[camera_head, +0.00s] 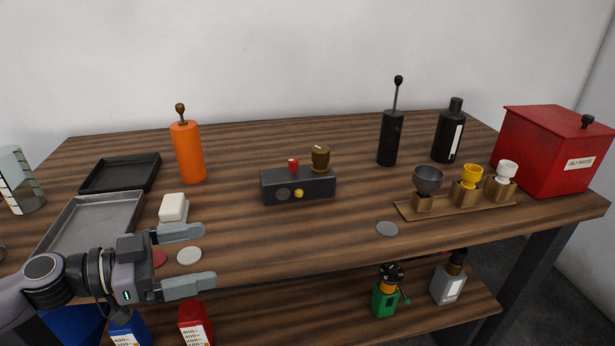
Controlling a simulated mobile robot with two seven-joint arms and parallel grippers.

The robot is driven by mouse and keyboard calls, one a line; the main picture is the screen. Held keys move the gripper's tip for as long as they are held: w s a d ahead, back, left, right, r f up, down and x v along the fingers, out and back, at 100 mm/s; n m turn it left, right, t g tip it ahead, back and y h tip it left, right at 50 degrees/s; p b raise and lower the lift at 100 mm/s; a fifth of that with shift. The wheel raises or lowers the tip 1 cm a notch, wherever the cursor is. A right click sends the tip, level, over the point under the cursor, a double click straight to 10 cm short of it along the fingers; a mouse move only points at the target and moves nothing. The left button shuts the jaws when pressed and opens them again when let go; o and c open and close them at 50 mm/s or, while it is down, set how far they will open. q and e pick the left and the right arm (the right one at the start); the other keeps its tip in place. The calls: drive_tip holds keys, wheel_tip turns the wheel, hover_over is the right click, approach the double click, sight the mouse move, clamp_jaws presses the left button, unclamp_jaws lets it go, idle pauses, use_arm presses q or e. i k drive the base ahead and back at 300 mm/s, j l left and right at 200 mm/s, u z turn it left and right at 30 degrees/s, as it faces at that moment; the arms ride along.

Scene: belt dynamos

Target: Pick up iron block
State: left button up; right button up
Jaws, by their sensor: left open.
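I cannot tell for certain which thing is the iron block. A dark grey block (315,188) sits in the middle of the table, with a red knob, a brown cup-like piece on top and round marks on its front. A small whitish block (173,207) lies right of the metal tray. My left gripper (209,255) is open at the table's front left, its fingers pointing right. It is nearer to me than the whitish block and left of the dark block, with nothing held. My right gripper is not in view.
A pale disc (189,255) and a partly hidden red disc (160,258) lie by my left fingers. An orange bottle (188,152) stands behind the whitish block. A wooden cup rack (446,209) and red bin (545,150) are at right. The front middle is mostly clear.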

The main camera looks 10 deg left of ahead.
sight(279, 186)
drive_tip(key=i, duration=0.95)
